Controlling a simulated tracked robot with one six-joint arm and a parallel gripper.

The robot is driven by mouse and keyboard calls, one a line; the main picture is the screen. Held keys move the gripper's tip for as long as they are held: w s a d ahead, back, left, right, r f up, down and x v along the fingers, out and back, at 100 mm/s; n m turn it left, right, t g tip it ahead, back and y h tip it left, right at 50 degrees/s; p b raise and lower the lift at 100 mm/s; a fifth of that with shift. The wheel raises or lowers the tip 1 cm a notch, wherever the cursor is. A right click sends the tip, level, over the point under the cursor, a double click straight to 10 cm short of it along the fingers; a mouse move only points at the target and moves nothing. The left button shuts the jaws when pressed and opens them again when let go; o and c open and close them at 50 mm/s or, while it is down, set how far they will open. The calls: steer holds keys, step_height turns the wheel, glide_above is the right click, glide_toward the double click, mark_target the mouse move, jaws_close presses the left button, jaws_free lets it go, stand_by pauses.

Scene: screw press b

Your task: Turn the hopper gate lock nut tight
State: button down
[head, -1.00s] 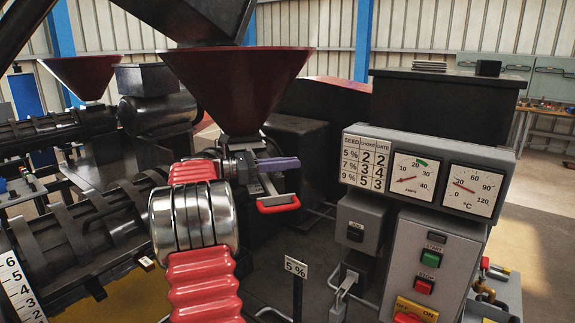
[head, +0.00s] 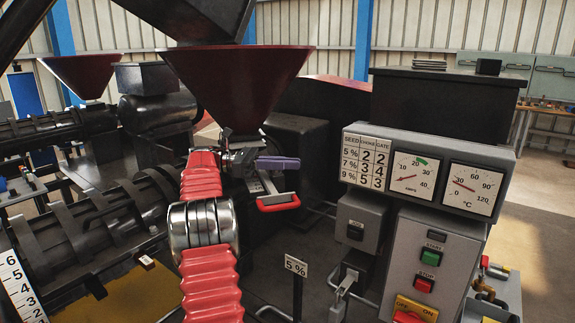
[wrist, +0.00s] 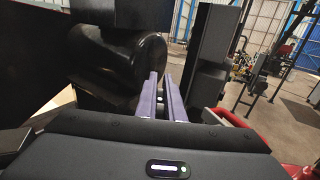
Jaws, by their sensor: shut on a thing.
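The dark red hopper (head: 236,82) stands over the press, with its throat running down behind my arm. My gripper (head: 297,163) has purple fingers beside and below the hopper throat, above the red gate handle (head: 278,202). In the wrist view my gripper (wrist: 160,78) shows two nearly parallel fingers with a narrow gap, pointing toward a dark rounded body. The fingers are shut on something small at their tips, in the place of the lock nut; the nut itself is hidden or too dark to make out.
The control cabinet (head: 425,190) with dials and buttons stands right of the gripper. A 5 % sign (head: 296,266) stands in front. The ribbed press barrel (head: 100,220) lies left. A red bar (wrist: 238,122) is close right of the fingers in the wrist view.

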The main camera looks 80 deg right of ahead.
steer(key=shift+r+m+y, duration=0.1)
steer(key=shift+m+y, duration=0.2)
steer(key=shift+y, duration=0.2)
steer(key=c, duration=1.9)
jaws_free()
steer(key=shift+o, duration=0.2)
step_height(320, 180, up, 10)
